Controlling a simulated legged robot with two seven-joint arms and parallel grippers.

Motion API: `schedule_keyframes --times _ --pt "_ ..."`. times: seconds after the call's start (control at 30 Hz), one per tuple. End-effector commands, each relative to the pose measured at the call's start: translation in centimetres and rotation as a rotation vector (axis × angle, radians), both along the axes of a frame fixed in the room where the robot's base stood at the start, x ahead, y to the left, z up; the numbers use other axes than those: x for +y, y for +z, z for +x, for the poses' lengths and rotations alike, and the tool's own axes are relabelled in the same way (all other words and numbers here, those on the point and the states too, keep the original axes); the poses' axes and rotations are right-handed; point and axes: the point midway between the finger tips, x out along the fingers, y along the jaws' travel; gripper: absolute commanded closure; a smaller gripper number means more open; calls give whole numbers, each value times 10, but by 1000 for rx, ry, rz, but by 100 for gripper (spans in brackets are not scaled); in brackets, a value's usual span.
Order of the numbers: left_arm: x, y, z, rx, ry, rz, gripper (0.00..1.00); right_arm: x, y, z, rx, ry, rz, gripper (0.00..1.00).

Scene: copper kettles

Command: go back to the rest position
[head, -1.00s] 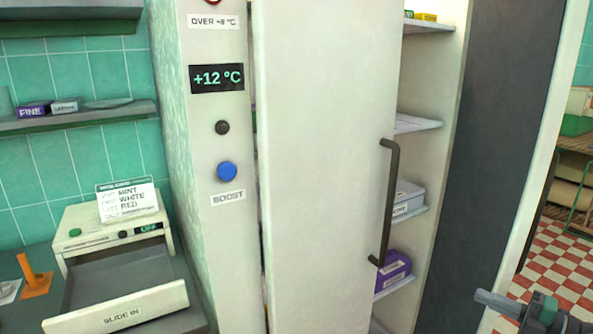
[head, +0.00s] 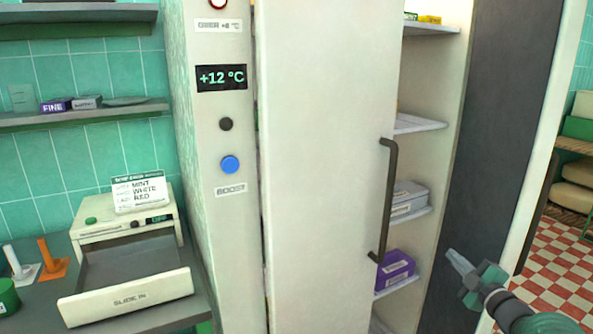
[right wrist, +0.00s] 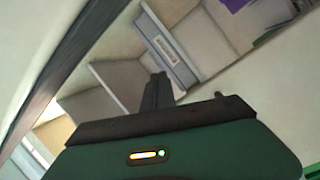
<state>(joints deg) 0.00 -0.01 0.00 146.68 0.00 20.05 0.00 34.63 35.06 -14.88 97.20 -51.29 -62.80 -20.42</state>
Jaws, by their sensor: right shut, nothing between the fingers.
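My right gripper (head: 457,262) is at the lower right of the head view, in front of the dark strip beside the open cabinet. Its fingers are together with nothing between them. In the right wrist view the shut dark fingers (right wrist: 157,90) point toward the shelves. The pale cabinet door (head: 325,170) stands partly open, with a dark bar handle (head: 386,200) to the left of my right gripper and apart from it. My left gripper is in neither view.
Shelves behind the door hold a purple box (head: 396,270) and a grey box (head: 408,200). The panel has a +12 °C display (head: 221,77) and a blue button (head: 230,164). A machine with a SLIDE IN drawer (head: 128,300) stands left. Checkered floor (head: 552,265) shows at right.

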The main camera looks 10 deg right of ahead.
Motion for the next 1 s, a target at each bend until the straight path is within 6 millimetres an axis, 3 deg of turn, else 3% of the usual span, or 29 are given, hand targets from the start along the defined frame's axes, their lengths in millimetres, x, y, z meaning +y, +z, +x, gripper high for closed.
schedule_keyframes --times 0.07,0.17,0.3,0.4,0.6,0.77,0.8,0.83,1.0 --pt "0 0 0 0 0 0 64 33 -13 10 74 -91 160 100" --pt "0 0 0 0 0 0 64 95 -60 -3 260 -238 427 100" --pt "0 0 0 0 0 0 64 181 -130 -61 546 -393 691 100" --pt "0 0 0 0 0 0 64 231 -165 -110 722 -473 798 100" --pt "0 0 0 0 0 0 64 300 -206 -200 994 -594 904 100" --pt "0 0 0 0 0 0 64 338 -224 -266 1170 -675 940 100" --pt "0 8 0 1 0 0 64 343 -218 -279 1201 -692 946 100" --pt "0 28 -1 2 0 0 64 341 -197 -275 1193 -691 947 100" --pt "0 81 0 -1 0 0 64 340 -144 -274 1190 -690 945 100"
